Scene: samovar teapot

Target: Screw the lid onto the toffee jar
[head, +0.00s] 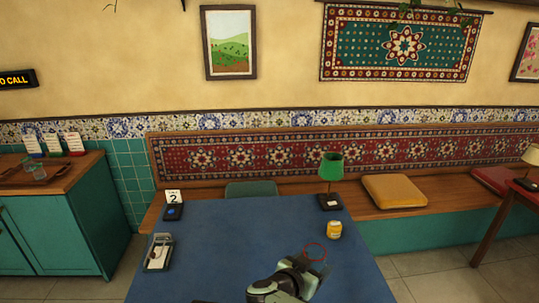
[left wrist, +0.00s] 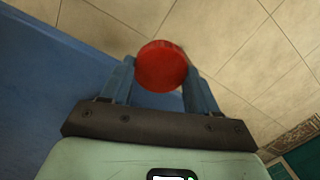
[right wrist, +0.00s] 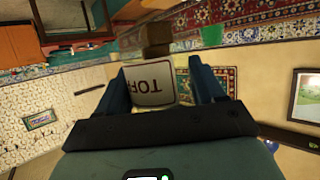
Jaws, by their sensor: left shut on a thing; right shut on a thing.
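The toffee jar (right wrist: 150,84) shows in the right wrist view, its white label with the letters "TOF" upside down. My right gripper (right wrist: 160,85) is shut on it, a finger on each side. In the head view my right gripper (head: 315,267) is over the front right of the blue table; its fingers hide much of the jar there. The round red lid (left wrist: 161,66) is in the left wrist view. My left gripper (left wrist: 160,80) is shut on it. The lid and jar are apart. My left gripper is not clearly seen in the head view.
A thin red ring (head: 315,243) shows by my right gripper. The table's middle is clear.

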